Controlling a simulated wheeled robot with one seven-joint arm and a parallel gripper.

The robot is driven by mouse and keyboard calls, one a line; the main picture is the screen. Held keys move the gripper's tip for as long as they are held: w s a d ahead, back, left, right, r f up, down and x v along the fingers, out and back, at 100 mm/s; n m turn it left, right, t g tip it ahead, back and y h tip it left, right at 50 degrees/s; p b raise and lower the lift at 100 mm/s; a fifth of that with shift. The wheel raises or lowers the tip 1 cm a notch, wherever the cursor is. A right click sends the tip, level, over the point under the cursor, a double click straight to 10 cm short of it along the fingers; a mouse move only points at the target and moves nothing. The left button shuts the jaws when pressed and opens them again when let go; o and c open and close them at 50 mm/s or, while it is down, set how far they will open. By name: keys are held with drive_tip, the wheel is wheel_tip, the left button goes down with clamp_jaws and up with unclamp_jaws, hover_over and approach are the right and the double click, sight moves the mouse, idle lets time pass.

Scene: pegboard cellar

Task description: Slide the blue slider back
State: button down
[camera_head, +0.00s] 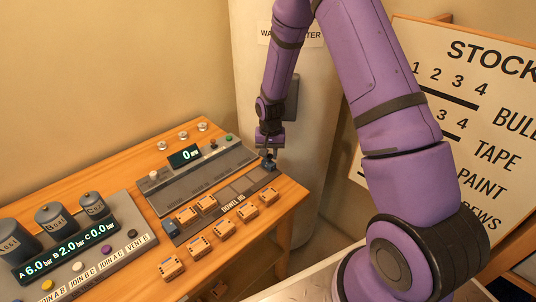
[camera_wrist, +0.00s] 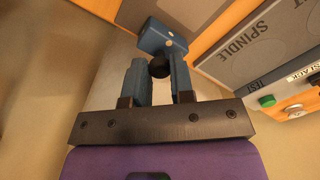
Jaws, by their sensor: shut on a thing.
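The blue slider (camera_head: 269,165) sits at the right end of the grey dowel jig (camera_head: 233,201). The wrist view shows it as a blue block (camera_wrist: 152,36) with a dark round knob (camera_wrist: 158,68). My gripper (camera_head: 270,153) reaches down to it from above. In the wrist view my gripper's (camera_wrist: 158,74) two blue-grey fingers are shut on the knob, one on each side. A second blue block (camera_head: 170,228) stands at the jig's left end.
Several orange blocks (camera_head: 225,228) lie on and in front of the jig. Behind it is a grey console with a display (camera_head: 185,155). A panel with dark canisters (camera_head: 55,216) is at left. The table ends just right of the slider, near a pale cylinder (camera_head: 300,110).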

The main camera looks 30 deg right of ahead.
drive_tip(key=c, duration=1)
unclamp_jaws()
drive_tip(key=shift+w+d, duration=0.1)
drive_tip(key=shift+d, duration=0.2)
wheel_tip(320, 180, up, 11)
drive_tip(key=shift+f, duration=0.1)
drive_tip(key=s+a+r+n+t, duration=0.1)
drive_tip(key=s+r, duration=0.5)
drive_tip(key=r, duration=0.4)
drive_tip(key=s+r+n+t, duration=0.1)
drive_tip(key=s+r+t, duration=0.1)
drive_tip(key=s+r, duration=0.65)
drive_tip(key=s+r+n, duration=0.1)
drive_tip(key=s+r, duration=0.2)
drive_tip(key=s, duration=0.3)
drive_tip(key=s+a+r+n+t, duration=0.1)
drive_tip(key=s+r, duration=0.3)
drive_tip(key=s, duration=0.2)
drive_tip(key=s+r+n+t, duration=0.1)
drive_tip(key=s+r, duration=0.2)
drive_tip(key=s, duration=0.3)
drive_tip(key=shift+a+r, duration=0.15)
drive_tip(key=shift+r, duration=0.15)
